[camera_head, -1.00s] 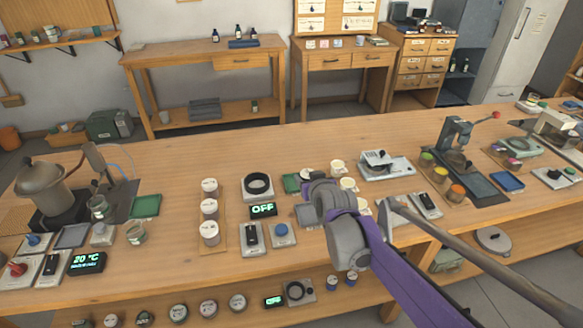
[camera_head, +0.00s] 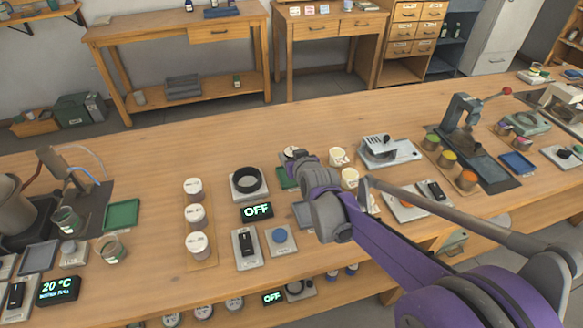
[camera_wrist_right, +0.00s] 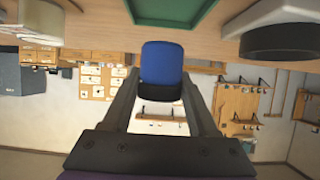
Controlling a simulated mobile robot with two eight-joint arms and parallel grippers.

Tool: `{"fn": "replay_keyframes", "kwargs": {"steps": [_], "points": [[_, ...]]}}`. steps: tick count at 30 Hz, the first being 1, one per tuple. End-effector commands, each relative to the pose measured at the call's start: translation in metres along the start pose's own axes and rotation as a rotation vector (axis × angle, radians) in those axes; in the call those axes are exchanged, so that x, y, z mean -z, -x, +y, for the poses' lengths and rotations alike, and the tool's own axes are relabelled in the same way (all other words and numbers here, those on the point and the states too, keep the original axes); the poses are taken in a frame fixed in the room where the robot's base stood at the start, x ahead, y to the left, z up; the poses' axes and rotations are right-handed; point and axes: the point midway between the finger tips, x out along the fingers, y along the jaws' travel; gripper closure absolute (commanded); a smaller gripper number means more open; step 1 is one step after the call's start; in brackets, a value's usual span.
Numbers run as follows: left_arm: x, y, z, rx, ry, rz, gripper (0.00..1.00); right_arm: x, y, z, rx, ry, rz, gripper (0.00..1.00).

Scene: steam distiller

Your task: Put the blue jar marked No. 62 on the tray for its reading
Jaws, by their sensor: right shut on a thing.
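A blue jar (camera_wrist_right: 162,65) with a dark band at one end is between the fingers of my right gripper (camera_wrist_right: 158,92) in the right wrist view. The gripper is shut on it. No number can be read on it. In the head view my right gripper (camera_head: 302,160) is over the bench beside a small green tray (camera_head: 284,178), and hides part of it. The jar cannot be made out there. The green tray also shows at the top of the wrist view (camera_wrist_right: 172,10), apart from the jar. My left gripper is not in view.
Left of the gripper stand a dark ring device (camera_head: 248,183), a display reading OFF (camera_head: 257,211) and a blue-button box (camera_head: 280,237). Several white-lidded jars (camera_head: 195,216) stand further left. Cream pots (camera_head: 339,157) stand close on the right. The bench behind is clear.

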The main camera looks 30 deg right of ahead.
Motion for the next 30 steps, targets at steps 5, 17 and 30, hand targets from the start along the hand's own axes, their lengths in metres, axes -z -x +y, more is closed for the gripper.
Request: {"fn": "replay_keyframes", "kwargs": {"steps": [5, 17, 30], "points": [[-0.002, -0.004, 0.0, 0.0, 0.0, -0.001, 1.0, -0.014, -0.007, 0.0, 0.0, 0.0, 0.0, 1.0], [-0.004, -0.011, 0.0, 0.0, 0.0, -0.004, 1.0, -0.037, -0.018, 0.0, 0.0, 0.0, 0.001, 1.0], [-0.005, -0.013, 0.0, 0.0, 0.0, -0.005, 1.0, -0.04, -0.019, 0.0, 0.0, 0.0, 0.0, 0.11]]}}
